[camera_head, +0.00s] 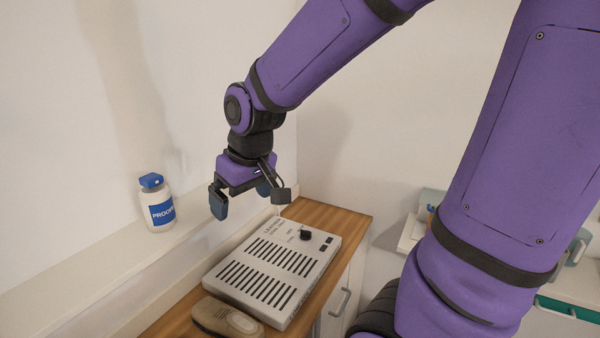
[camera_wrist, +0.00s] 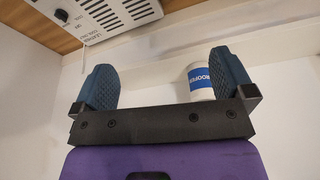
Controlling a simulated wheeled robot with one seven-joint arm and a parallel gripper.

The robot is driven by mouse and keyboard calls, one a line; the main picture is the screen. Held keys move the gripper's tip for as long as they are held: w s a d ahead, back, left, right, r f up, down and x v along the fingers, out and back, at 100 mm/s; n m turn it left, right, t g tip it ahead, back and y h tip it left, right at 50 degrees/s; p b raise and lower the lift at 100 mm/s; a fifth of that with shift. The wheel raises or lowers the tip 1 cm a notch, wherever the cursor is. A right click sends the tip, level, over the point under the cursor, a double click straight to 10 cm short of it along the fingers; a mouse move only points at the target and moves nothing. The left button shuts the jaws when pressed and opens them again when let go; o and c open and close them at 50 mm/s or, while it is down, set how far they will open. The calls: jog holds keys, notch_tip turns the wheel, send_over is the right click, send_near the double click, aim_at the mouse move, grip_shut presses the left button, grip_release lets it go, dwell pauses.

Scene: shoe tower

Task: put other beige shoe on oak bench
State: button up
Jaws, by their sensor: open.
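A beige shoe (camera_head: 226,318) lies on the oak bench (camera_head: 338,219) at the bottom of the head view, in front of a grey vented box. It is partly cut off by the frame edge. I see no second beige shoe in either view. My gripper (camera_head: 246,204) is open and empty, above the bench's far left side near the wall ledge. In the wrist view its two blue padded fingers (camera_wrist: 161,82) stand wide apart with nothing between them that they touch.
The grey vented box (camera_head: 275,268) with a black knob covers much of the bench; it also shows in the wrist view (camera_wrist: 112,14). A white bottle with a blue cap (camera_head: 157,207) stands on the wall ledge (camera_head: 100,262). Bare wood shows at the bench's far end.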

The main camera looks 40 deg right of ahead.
jog(key=s+d+r+t, duration=0.1)
jog(key=s+r, duration=0.3)
jog(key=s, duration=0.2)
jog(key=s+d+r+m+t, duration=0.1)
jog(key=s+r, duration=0.3)
jog(key=s, duration=0.3)
jog(key=shift+s+r+h, duration=0.15)
jog(key=shift+r+h, duration=0.1)
jog(key=shift+h, duration=0.05)
jog(key=shift+d, duration=0.1)
